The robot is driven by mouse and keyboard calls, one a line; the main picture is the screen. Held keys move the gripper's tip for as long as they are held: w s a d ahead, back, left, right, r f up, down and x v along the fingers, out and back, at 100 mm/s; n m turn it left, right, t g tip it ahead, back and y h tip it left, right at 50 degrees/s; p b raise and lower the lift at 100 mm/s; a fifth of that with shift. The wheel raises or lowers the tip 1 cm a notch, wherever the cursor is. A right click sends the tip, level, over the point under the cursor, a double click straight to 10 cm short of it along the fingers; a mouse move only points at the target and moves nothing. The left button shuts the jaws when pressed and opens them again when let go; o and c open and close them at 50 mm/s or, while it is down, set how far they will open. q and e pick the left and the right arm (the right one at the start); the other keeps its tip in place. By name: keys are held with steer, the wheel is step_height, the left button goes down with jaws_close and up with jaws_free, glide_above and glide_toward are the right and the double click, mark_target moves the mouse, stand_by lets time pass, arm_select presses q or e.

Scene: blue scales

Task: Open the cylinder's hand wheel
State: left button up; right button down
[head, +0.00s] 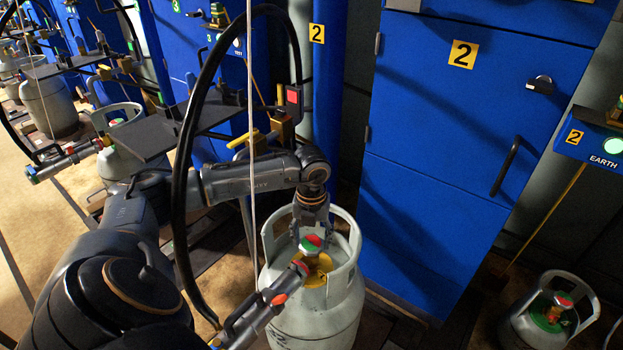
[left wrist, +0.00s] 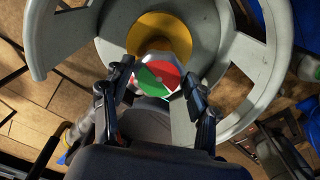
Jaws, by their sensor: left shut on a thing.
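The grey gas cylinder (head: 318,310) stands upright in front of the blue cabinet, with an open collar around its top. Its hand wheel (head: 311,243), with a red and green top, sits inside the collar above a yellow neck (head: 317,270). In the left wrist view the hand wheel (left wrist: 158,76) lies between the two fingers. My left gripper (head: 310,232) reaches down inside the collar and is shut on the hand wheel; it also shows in the left wrist view (left wrist: 157,88). My right gripper is not in view.
A black hose (head: 180,200) loops down to a connector (head: 262,303) at the cylinder's front. A dark shelf (head: 165,132) lies left of my arm. Another cylinder (head: 550,318) stands at the lower right. The blue cabinet (head: 430,190) stands close behind.

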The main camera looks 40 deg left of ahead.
mark_target(311, 242)
arm_select(q)
steer(key=o, duration=1.2)
steer(key=shift+c, duration=0.2)
steer(key=shift+r, duration=0.1)
step_height(311, 242, up, 12)
